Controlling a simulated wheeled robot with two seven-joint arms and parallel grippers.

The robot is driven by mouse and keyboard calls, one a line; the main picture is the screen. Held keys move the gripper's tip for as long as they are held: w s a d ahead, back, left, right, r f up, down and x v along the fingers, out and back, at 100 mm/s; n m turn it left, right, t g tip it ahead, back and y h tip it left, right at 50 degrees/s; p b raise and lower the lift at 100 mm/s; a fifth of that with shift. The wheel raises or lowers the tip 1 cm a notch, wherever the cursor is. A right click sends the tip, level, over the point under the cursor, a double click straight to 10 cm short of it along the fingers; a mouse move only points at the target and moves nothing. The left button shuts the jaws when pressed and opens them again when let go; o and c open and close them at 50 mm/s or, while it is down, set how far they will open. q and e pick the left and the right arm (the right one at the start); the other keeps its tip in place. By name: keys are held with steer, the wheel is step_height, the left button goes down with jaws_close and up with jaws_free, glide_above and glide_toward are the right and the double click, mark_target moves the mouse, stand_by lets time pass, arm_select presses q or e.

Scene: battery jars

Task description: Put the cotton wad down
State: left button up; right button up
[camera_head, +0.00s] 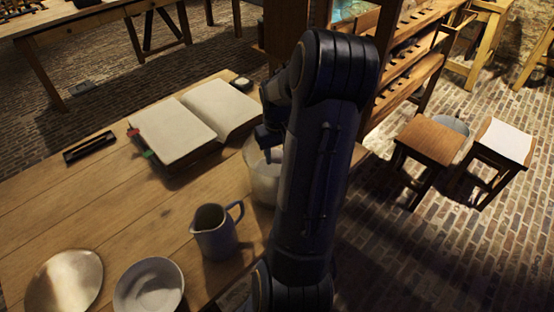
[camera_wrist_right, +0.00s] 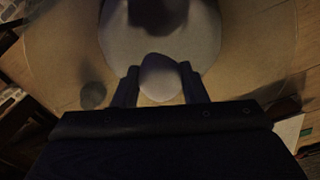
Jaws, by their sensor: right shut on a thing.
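My right gripper (camera_wrist_right: 158,76) is shut on the cotton wad (camera_wrist_right: 160,84), a pale rounded lump between its two fingers in the right wrist view. In the head view this gripper (camera_head: 268,152) is at the mouth of a glass jar (camera_head: 262,182) on the wooden table, partly hidden by my arm; the wad cannot be made out there. In the wrist view a large pale round form (camera_wrist_right: 125,38) lies just beyond the wad. I cannot tell whether the wad touches it. My left gripper is not in view.
A jug (camera_head: 214,238) stands in front of the jar. A white bowl (camera_head: 148,288) and a round plate (camera_head: 66,280) are at the lower left. An open book (camera_head: 172,130) lies behind, with a dark narrow tray (camera_head: 90,147) to its left. The left middle of the table (camera_head: 85,205) is clear.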

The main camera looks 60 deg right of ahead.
mark_target(277, 161)
step_height(277, 161, down, 3)
steer(key=shift+r, duration=0.1)
steer(key=o, duration=0.9)
steer(key=shift+o, duration=0.2)
